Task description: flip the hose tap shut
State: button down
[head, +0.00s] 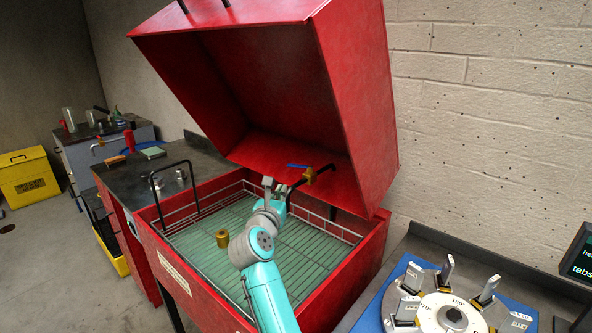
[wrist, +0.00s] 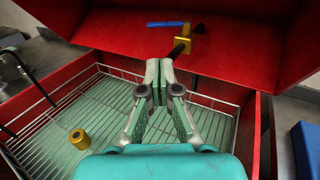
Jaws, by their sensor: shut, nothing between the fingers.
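The hose tap is a brass valve body (head: 309,176) on a black hose, under the raised red lid. Its blue lever (head: 297,166) points left from the body. In the wrist view the brass body (wrist: 184,47) is just beyond my fingertips, with the blue lever (wrist: 164,24) reaching left above it and black hose below. My gripper (head: 274,187) is over the wash basin, left of and slightly below the tap. In the wrist view my gripper (wrist: 159,70) has its fingertips together, empty, and appears apart from the lever.
The red basin (head: 350,272) holds a wire rack (head: 202,262) with a brass cylinder (head: 222,239) on it. The open lid (head: 357,90) overhangs the tap. A black bent tube (head: 155,195) stands at the left rim. A balancing fixture (head: 450,313) is at the right.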

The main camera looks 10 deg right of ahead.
aim_at(291, 165)
jog(key=x, duration=1.3)
jog(key=shift+w+d, duration=0.2)
jog(key=shift+w, duration=0.05)
jog(key=shift+w+a+m+g+h, duration=0.1)
jog(key=shift+w+m+g+h, duration=0.25)
jog(key=shift+m+g+h, duration=0.5)
jog(key=shift+w+m+g+h, duration=0.4)
jog(key=shift+m+h, duration=0.15)
jog(key=shift+h, duration=0.5)
jog(key=shift+w, duration=0.8)
